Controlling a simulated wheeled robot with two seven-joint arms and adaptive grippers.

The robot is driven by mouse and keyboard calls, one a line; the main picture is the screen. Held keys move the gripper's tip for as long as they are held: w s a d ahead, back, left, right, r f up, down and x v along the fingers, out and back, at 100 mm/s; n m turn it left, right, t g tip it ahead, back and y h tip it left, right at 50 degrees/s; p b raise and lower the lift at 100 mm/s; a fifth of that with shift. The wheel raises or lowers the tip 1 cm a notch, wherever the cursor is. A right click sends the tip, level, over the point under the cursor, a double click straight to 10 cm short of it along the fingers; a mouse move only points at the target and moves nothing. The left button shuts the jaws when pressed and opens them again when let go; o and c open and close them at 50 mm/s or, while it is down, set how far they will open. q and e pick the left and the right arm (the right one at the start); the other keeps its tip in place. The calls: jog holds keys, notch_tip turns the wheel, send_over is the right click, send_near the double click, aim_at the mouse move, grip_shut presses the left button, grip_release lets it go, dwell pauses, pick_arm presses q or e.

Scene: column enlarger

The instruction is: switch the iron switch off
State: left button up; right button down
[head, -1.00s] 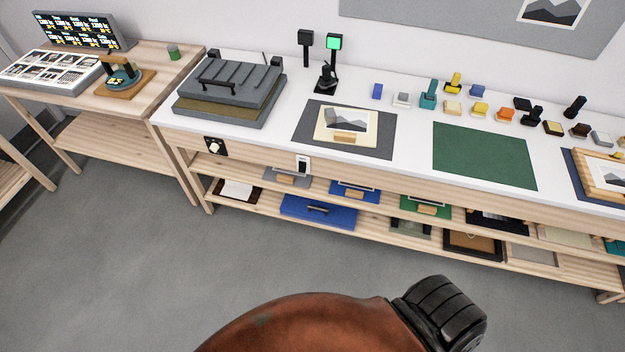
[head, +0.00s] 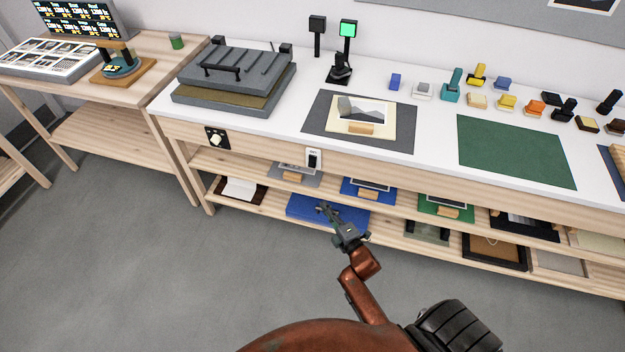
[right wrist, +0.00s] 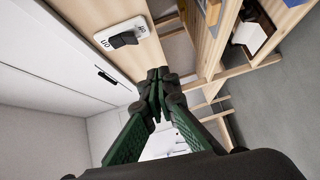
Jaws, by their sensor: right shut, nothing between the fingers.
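The iron switch, a white plate with a black rocker (head: 314,158), is on the wooden front edge of the long bench. In the right wrist view the switch (right wrist: 123,38) is at the upper left, with small markings at both ends; I cannot tell which way the rocker is set. My right gripper (head: 323,208) is shut and empty, below and in front of the switch, apart from it. Its closed fingertips (right wrist: 158,76) show below and right of the switch in the wrist view. A black iron (head: 340,68) stands on the bench beside a lit green indicator (head: 348,29). My left gripper is out of view.
A black plate with a pale knob (head: 216,139) is on the same bench front, further left. The grey press (head: 235,75) and a mat with a mounted picture (head: 360,117) are on the bench top. The floor in front is clear.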

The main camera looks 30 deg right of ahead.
notch_tip(320, 180, up, 2)
jog(key=b, duration=0.2)
send_near(309, 166)
jog(key=w+a+f, duration=0.1)
jog(key=w+a, duration=0.1)
jog(key=w, duration=0.1)
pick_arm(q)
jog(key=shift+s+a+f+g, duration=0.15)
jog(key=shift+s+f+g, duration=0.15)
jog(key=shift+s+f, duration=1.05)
pick_arm(e)
jog(key=shift+w+d+n+t, duration=0.3)
jog(key=shift+w+d+n, duration=0.1)
jog(key=shift+w+d, duration=0.9)
jog(key=shift+s+d, duration=0.1)
jog(key=shift+f, duration=0.1)
